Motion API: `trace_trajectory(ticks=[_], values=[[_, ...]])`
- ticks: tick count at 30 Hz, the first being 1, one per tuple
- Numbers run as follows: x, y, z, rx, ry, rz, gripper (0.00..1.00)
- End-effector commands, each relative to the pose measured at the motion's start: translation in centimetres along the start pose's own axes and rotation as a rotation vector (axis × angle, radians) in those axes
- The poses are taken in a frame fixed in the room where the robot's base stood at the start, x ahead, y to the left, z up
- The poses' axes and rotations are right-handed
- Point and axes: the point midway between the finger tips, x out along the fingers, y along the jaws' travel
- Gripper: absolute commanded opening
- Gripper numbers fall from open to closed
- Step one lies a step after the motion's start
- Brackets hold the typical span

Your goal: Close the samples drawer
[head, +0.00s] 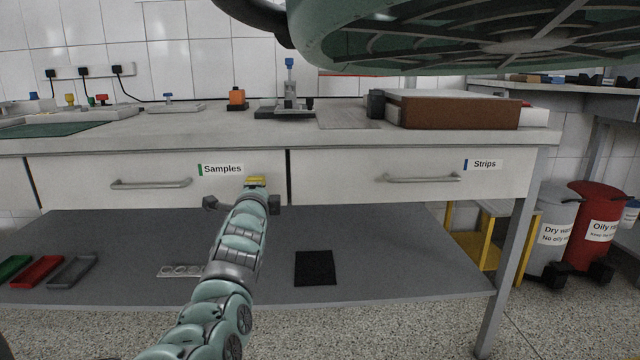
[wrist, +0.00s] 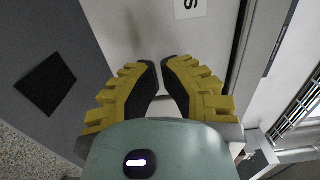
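The samples drawer (head: 90,168) is the left white drawer under the bench, with a grey bar handle (head: 150,184) and a green-marked "Samples" label (head: 222,169). Its front looks flush or nearly flush with the drawer beside it; a small opening cannot be ruled out. My gripper (head: 255,180) is at the drawer's right end, below and right of the label. In the wrist view its yellow fingers (wrist: 160,62) have their dark tips almost together, nothing between them, pointing at the white front (wrist: 135,30). Whether they touch it cannot be told.
The strips drawer (head: 340,175) is to the right, past a dark gap. A lower grey shelf (head: 380,250) holds a black square mat (head: 315,268) and several coloured trays. Bins (head: 595,225) stand at far right. A brown box (head: 460,112) is on the worktop.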

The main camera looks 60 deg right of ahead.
Motion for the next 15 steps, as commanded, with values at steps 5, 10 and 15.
trace_trajectory(ticks=[5,10,15], values=[[-1.9,-0.6,-0.1,-0.004,0.003,0.003,0.0],[-3.6,-0.7,-0.1,-0.003,0.002,0.005,0.0],[-5.4,-0.7,-0.1,-0.003,0.001,0.003,0.0]])
